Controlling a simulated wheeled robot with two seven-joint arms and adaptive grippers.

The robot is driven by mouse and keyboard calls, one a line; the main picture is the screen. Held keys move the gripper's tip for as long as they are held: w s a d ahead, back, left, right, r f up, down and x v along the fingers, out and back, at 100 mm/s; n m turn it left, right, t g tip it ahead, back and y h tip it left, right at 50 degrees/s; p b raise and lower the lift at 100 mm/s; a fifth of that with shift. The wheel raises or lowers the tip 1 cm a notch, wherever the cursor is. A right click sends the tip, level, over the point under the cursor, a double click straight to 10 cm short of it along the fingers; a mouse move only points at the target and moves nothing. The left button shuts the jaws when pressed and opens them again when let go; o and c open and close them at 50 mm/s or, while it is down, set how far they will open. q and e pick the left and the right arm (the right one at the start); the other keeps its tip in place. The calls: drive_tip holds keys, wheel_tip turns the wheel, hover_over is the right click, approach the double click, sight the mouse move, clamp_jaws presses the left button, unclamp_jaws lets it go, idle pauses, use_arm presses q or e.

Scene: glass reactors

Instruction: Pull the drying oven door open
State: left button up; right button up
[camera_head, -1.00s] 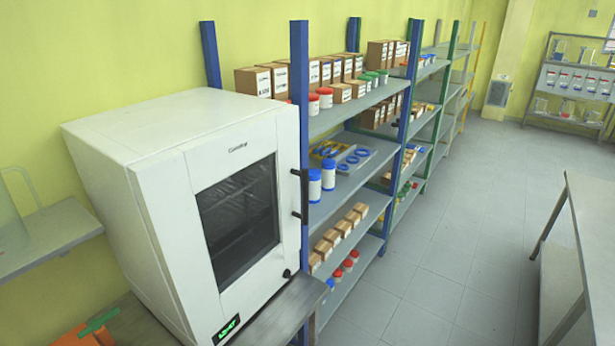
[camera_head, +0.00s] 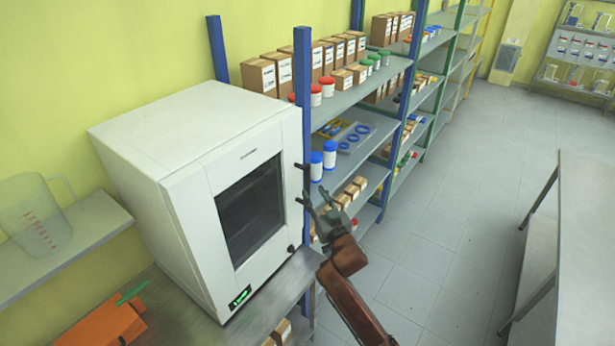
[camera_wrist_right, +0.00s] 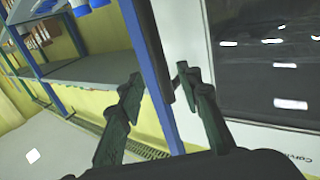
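The drying oven (camera_head: 190,160) is a white box with a dark window in its front door (camera_head: 250,210). The door is shut. A dark vertical handle (camera_head: 306,187) stands off the door's right edge. My right gripper (camera_head: 322,208) is just right of the handle's lower part, its fingers spread. In the right wrist view the open gripper (camera_wrist_right: 158,76) has one finger on each side of the dark handle bar (camera_wrist_right: 148,40) as seen; I cannot tell whether it touches. The oven door (camera_wrist_right: 201,55) fills the right of that view. My left gripper is not in view.
The oven stands on a metal table (camera_head: 270,300) with an orange object (camera_head: 105,325). A shelf rack with a blue post (camera_head: 302,100) stands close beside the oven, holding boxes and jars. Open floor (camera_head: 430,250) lies at right, before a grey table (camera_head: 590,200).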

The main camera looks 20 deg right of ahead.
sight(308, 184)
drive_tip(key=w, duration=0.2)
drive_tip(key=w+p, duration=0.1)
drive_tip(key=w, duration=0.4)
drive_tip(key=shift+w+a, duration=0.3)
drive_tip(key=shift+c, duration=0.2)
clamp_jaws()
